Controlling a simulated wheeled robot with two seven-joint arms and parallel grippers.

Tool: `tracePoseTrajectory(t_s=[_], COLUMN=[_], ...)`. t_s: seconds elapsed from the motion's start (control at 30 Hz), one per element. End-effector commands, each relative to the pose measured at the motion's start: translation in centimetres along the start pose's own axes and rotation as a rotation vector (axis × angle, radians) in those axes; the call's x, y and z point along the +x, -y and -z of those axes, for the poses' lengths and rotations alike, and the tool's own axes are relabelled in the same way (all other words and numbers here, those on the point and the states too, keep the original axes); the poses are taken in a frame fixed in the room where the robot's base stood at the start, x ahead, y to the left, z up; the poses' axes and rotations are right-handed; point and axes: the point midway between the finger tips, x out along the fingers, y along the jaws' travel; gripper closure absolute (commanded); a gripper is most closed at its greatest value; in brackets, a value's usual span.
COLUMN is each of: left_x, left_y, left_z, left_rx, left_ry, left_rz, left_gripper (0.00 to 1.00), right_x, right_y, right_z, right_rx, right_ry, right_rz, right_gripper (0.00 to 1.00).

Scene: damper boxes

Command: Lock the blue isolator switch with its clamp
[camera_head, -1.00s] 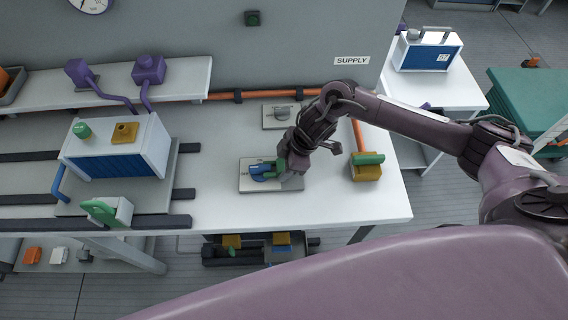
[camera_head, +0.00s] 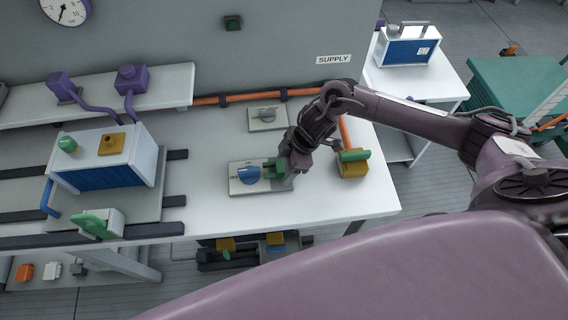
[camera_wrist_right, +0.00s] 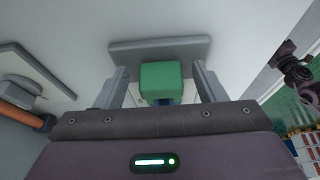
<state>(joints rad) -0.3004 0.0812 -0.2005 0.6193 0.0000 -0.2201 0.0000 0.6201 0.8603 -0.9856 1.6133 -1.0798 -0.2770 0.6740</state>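The blue isolator switch (camera_head: 249,175) sits on a light grey plate (camera_head: 236,188) on the bench. A green clamp (camera_head: 271,167) is just right of the blue knob, over the same plate. My right gripper (camera_head: 281,172) reaches down at the plate's right end, beside the clamp. In the right wrist view the green clamp (camera_wrist_right: 160,80) stands between my two fingers, with a visible gap on each side, so the gripper is open around it. A bit of blue shows under the clamp there. Whether the clamp touches the knob I cannot tell. My left gripper is out of view.
An ochre block with a green handle (camera_head: 353,164) stands right of the plate. A grey switch on a plate (camera_head: 268,115) is behind, near the orange pipe (camera_head: 250,96). A white-and-blue box (camera_head: 100,160) stands at the left. The bench front is clear.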

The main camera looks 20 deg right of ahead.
Motion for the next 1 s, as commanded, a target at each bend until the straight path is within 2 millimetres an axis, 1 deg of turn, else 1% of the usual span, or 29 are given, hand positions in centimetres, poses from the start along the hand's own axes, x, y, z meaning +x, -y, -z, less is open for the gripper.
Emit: tracePoseTrajectory(t_s=[0.17, 0.27, 0.37, 0.6, 0.7, 0.83, 1.0], left_x=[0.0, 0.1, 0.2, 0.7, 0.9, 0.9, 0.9], left_y=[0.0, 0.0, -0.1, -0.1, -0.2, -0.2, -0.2], left_z=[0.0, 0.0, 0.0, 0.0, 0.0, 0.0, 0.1], left_rx=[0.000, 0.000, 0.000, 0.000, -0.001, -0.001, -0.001], left_ry=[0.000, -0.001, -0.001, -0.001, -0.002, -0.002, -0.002], left_rz=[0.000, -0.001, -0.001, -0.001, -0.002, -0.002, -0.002], left_gripper=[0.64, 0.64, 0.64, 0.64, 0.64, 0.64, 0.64], right_x=[0.1, -0.3, -1.4, -5.5, -6.8, -7.7, -7.8], right_y=[0.1, 0.0, 0.0, 0.0, 0.0, 0.0, 0.0], right_z=[0.1, 0.1, 0.0, -0.1, -0.1, -0.1, -0.1], right_rx=[0.000, -0.001, -0.001, -0.002, -0.001, 0.000, 0.000], right_ry=[-0.001, -0.002, -0.001, 0.000, -0.002, -0.001, -0.001], right_rz=[0.001, 0.000, -0.001, -0.002, -0.001, -0.001, 0.000], right_gripper=[0.36, 0.36, 0.36, 0.36, 0.36, 0.36, 0.36])
